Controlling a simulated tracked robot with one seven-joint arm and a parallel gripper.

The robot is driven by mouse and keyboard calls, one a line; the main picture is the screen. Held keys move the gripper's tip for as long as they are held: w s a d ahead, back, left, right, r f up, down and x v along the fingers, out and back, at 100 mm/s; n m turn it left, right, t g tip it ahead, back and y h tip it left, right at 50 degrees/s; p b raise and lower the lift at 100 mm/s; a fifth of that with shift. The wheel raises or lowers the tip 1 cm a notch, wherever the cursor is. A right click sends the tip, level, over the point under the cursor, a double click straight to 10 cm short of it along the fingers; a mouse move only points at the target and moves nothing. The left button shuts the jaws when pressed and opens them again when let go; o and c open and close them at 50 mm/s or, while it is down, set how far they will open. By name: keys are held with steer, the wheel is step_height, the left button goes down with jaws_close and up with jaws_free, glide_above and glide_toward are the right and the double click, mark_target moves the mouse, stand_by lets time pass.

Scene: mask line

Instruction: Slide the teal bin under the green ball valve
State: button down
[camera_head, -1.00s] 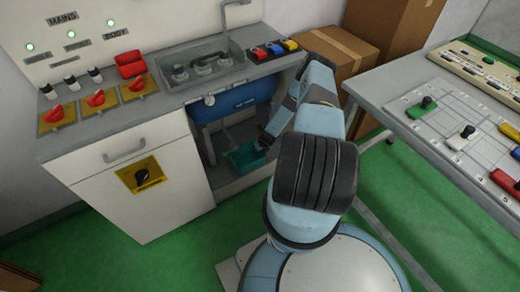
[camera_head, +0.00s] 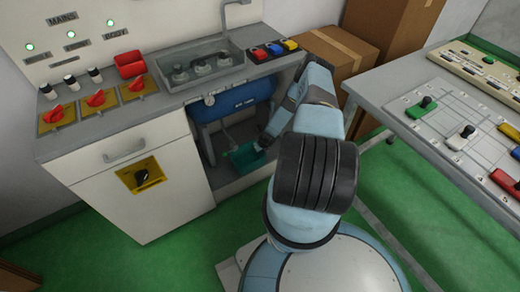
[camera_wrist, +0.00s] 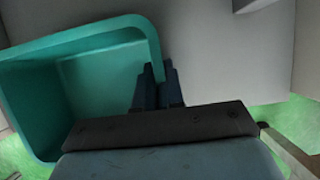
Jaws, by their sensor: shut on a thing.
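The teal bin (camera_head: 243,157) is in the open bay under the counter, below the blue tank, and looks tilted. In the wrist view the teal bin (camera_wrist: 28,95) fills the left side, its inside facing the camera. My gripper (camera_wrist: 158,88) is shut on the bin's right wall, with the dark fingers at its rim. In the head view my gripper (camera_head: 263,143) is small and partly hidden at the bin's right side.
The blue tank (camera_head: 246,103) hangs above the bin, with a thin pale pipe below it. The white cabinet (camera_head: 135,190) bounds the bay on the left. Cardboard boxes (camera_head: 335,55) stand to the right behind my arm. Green floor (camera_head: 190,245) is clear in front.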

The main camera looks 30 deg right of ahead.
mark_target(249, 159)
steer(key=shift+w+a, duration=0.15)
steer(key=shift+a, duration=1.6)
steer(key=shift+w+a, duration=0.15)
steer(key=shift+a, duration=1.6)
steer(key=c, duration=1.2)
jaws_free()
steer(key=shift+r, duration=0.1)
steer(key=v, duration=1.3)
steer(key=shift+s+r, duration=0.2)
